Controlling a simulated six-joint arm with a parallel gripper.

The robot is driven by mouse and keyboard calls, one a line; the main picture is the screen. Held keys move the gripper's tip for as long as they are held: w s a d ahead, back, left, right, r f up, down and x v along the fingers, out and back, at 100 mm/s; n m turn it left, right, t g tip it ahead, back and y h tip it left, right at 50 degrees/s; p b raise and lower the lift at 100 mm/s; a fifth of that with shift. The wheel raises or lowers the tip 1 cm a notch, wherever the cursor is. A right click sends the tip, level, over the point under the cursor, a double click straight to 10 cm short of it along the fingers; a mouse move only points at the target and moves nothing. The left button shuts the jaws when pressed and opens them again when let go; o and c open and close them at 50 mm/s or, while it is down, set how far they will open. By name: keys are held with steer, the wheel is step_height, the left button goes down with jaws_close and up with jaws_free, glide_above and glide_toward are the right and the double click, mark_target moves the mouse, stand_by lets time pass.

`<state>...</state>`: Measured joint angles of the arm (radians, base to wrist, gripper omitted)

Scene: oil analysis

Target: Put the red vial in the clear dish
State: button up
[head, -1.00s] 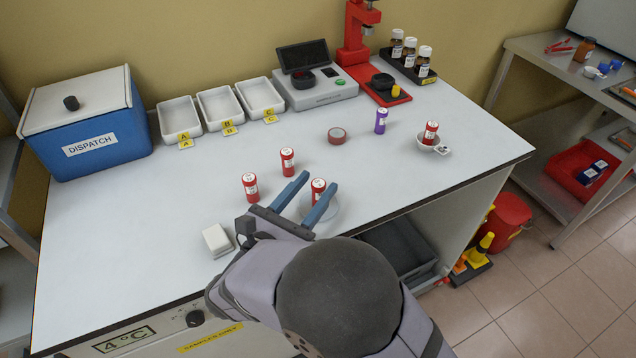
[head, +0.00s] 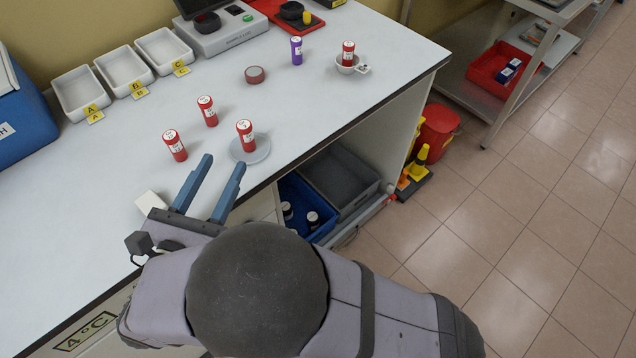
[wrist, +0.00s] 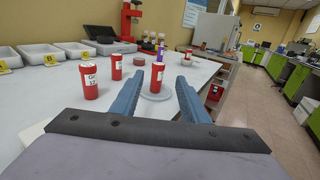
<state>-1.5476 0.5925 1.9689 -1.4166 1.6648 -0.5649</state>
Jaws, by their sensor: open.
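A red vial (head: 245,133) with a white label stands upright on the clear dish (head: 260,153) near the table's front edge. The same vial (wrist: 157,74) and dish (wrist: 147,97) show in the wrist view. My gripper (head: 219,172) is open and empty, in front of the dish and apart from the vial. In the wrist view the vial shows between and beyond the open fingers (wrist: 157,93). Two more red vials stand to the left on the bare table, a nearer one (head: 174,146) and a farther one (head: 207,111). Another red vial (head: 348,50) stands in a small white bowl (head: 345,68).
A purple vial (head: 296,51) and a red tape roll (head: 255,75) stand farther back. Labelled white trays (head: 85,92) line the back left. A white block (head: 150,203) lies left of my gripper. The table edge runs close on the right.

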steer(key=w+d+f+m+g+h, duration=0.2)
steer(key=d+f+m+g, duration=0.15)
steer(key=d, duration=0.45)
steer(key=w+d+f+m+g+h, duration=0.1)
steer(key=d+f+m+g+h, duration=0.1)
steer(key=d+m+g, duration=0.35)
steer(key=w+d+f+m+g+h, duration=0.2)
steer(key=d, duration=0.7)
steer(key=s+d+f+m+g+y, duration=0.3)
steer(key=s+d+m+y, duration=0.1)
steer(key=m, duration=0.7)
steer(key=s+d+f+m+g+y, duration=0.3)
steer(key=d+m, duration=0.4)
steer(key=m, duration=0.4)
steer(key=s+f+y, duration=0.1)
steer(key=y, duration=0.1)
steer(key=shift+s+d+f+m+g+y, duration=0.2)
steer(key=shift+s+d+m+g+y, duration=0.1)
steer(key=shift+y, duration=0.1)
steer(key=shift+r, duration=0.1)
step_height(320, 180, up, 14)
steer(key=p, duration=1.4)
